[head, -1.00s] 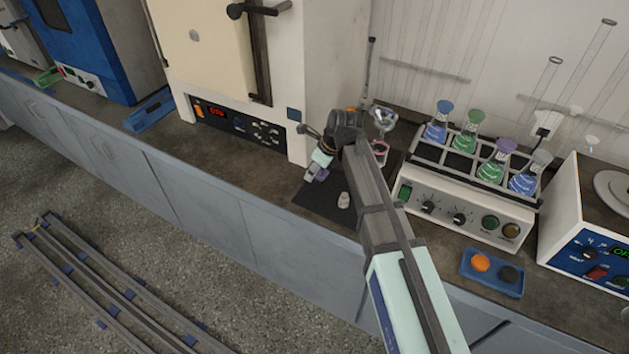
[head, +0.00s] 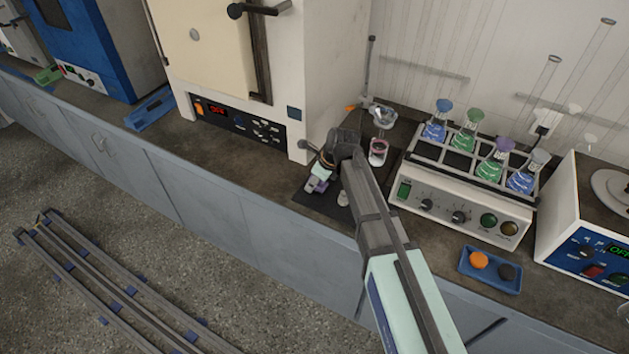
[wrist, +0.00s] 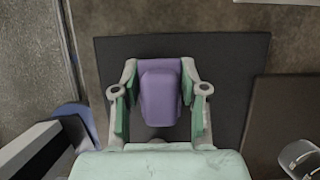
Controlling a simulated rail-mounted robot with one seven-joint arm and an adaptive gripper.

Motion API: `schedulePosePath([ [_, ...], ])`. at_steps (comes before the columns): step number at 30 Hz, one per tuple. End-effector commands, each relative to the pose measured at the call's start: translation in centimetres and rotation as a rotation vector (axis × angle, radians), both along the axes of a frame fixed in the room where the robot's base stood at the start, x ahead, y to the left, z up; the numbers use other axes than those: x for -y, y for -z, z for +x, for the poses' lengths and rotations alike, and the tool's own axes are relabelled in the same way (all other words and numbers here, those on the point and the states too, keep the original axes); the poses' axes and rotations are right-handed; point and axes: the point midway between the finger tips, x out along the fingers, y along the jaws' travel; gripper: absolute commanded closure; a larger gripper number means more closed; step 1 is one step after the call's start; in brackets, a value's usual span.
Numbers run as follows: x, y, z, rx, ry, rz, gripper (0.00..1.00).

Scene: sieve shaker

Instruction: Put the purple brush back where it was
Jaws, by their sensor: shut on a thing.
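The purple brush (wrist: 160,97) is between the two fingers of my gripper (wrist: 160,70) in the wrist view. My gripper is shut on it. In the head view the brush (head: 320,186) shows as a small purple patch at the end of my gripper (head: 317,183), over the left part of a dark mat (head: 352,211). In the wrist view the mat (wrist: 228,60) lies beneath the brush and fingers. I cannot tell whether the brush touches the mat. My arm hides part of the mat in the head view.
A cream oven (head: 240,60) stands behind left. A glass vessel with pink liquid (head: 378,152) and a shaker with several flasks (head: 455,205) are to the right. A blue tray (head: 490,272) lies in front.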

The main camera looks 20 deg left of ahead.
Motion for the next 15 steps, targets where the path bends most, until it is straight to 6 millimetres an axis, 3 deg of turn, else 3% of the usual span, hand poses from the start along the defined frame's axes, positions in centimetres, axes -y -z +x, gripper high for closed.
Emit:
schedulePosePath([
  [1,0.00,0.18,0.00,0.000,0.000,0.000,0.85],
  [2,0.00,0.12,0.00,0.000,0.000,0.000,0.47],
  [3,0.00,0.11,0.00,0.000,0.000,0.000,0.33],
  [15,0.00,-0.23,0.00,0.000,0.000,0.000,0.32],
])
